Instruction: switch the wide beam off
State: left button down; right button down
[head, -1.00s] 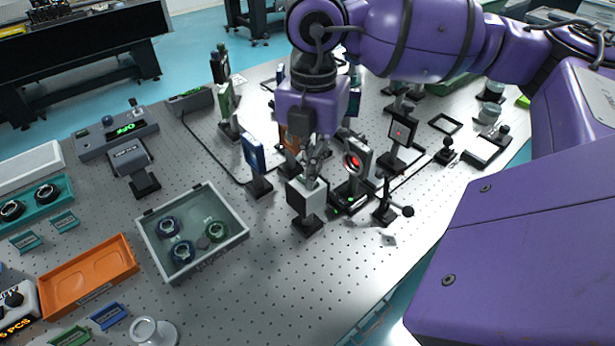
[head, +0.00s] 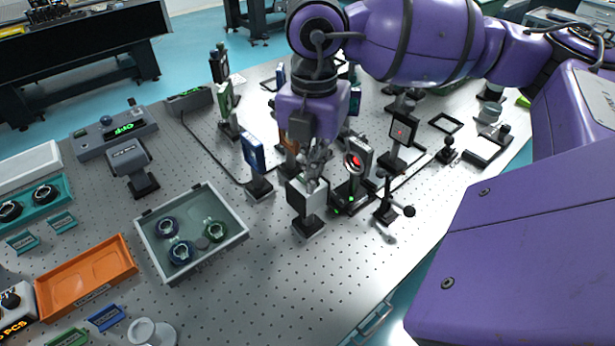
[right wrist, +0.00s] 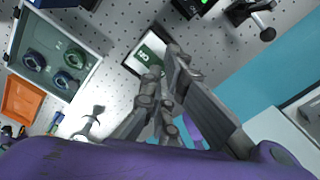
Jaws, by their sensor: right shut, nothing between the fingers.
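My right gripper (head: 314,180) points down at a small white-faced block on a black post (head: 304,200). Its fingertips are at the block's upper edge; I cannot tell whether they touch. In the right wrist view the fingers (right wrist: 165,72) are together and empty, overlapping a white panel with a green label (right wrist: 150,52). A round mount with a red glow (head: 356,162) stands just right of the gripper, with small green lights at its base. A control box (head: 118,132) at the left shows green text reading OFF. I cannot tell which part is the wide beam. My left gripper is out of view.
A stand with a black ball knob (head: 409,211) is close on the right. A blue-framed plate (head: 252,152) stands to the left. A grey tray (head: 240,240) holds several dark rings, beside an orange tray (head: 128,262).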

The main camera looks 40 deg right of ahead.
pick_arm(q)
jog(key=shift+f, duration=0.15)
pick_arm(e)
jog(key=shift+f, duration=0.25)
